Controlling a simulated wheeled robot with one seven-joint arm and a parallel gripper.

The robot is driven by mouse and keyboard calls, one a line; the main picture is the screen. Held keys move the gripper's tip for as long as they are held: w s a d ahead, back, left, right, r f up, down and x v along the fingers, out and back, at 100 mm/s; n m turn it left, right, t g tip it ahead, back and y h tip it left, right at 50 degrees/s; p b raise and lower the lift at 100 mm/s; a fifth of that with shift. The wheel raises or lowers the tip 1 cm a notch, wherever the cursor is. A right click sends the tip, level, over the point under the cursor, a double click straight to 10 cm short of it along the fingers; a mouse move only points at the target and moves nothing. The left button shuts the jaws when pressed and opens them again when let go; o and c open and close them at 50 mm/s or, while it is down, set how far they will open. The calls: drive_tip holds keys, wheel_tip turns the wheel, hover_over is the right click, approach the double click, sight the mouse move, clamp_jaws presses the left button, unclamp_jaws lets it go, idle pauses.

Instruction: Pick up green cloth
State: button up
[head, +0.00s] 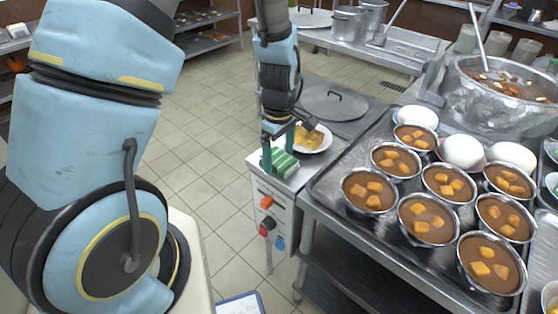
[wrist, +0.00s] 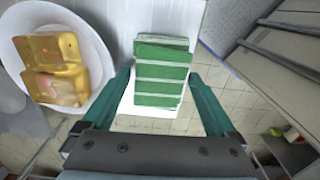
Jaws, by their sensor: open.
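The green cloth (head: 280,163) is a folded green piece with pale stripes, lying on the corner of the steel counter in the head view. It also shows in the wrist view (wrist: 162,72), upper middle, between my two fingers. My gripper (head: 279,147) is open around the cloth's position, pointing down at it. In the wrist view my gripper (wrist: 164,90) has one teal finger on each side of the cloth, with gaps between. I cannot tell how far above the counter the fingertips are.
A white plate (head: 325,144) with yellow food stands right beside the cloth. To the right, a large tray (head: 322,189) holds several bowls of brown soup. Control knobs (head: 267,203) line the counter's front. The tiled floor at left is clear.

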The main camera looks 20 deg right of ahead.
sight(279, 157)
drive_tip(key=shift+c, duration=0.3)
drive_tip(key=c, duration=1.1)
drive_tip(key=shift+o, duration=0.2)
wheel_tip(279, 157, up, 10)
drive_tip(key=b, duration=0.1)
